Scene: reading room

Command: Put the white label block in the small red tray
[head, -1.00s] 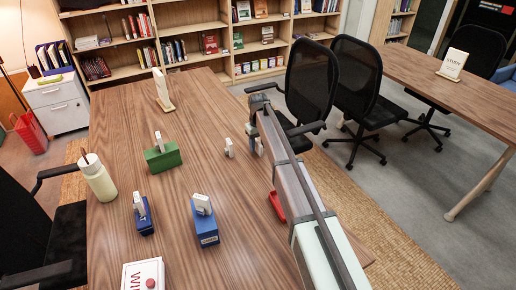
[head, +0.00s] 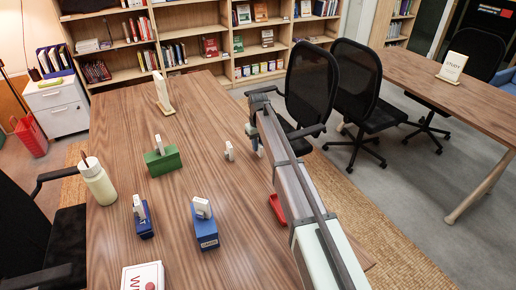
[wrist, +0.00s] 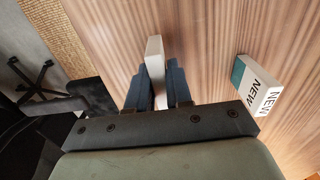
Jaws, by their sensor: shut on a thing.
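My gripper (wrist: 157,86) is shut on a plain white block (wrist: 154,58), with a dark blue finger on either side of it. The block's far end sticks out past the fingertips over the wood. In the head view my gripper (head: 255,140) is low over the right part of the table, and my arm partly hides it and the block. The small red tray (head: 277,208) lies on the table nearer the camera, beside my arm, which covers part of it.
A white and teal block marked NEW (wrist: 258,88) stands right of my gripper in the wrist view. White blocks rest on a green base (head: 163,162) and on small (head: 145,226) and larger blue (head: 206,234) bases. A cream bottle (head: 100,184) stands left; black chairs (head: 312,85) flank the table.

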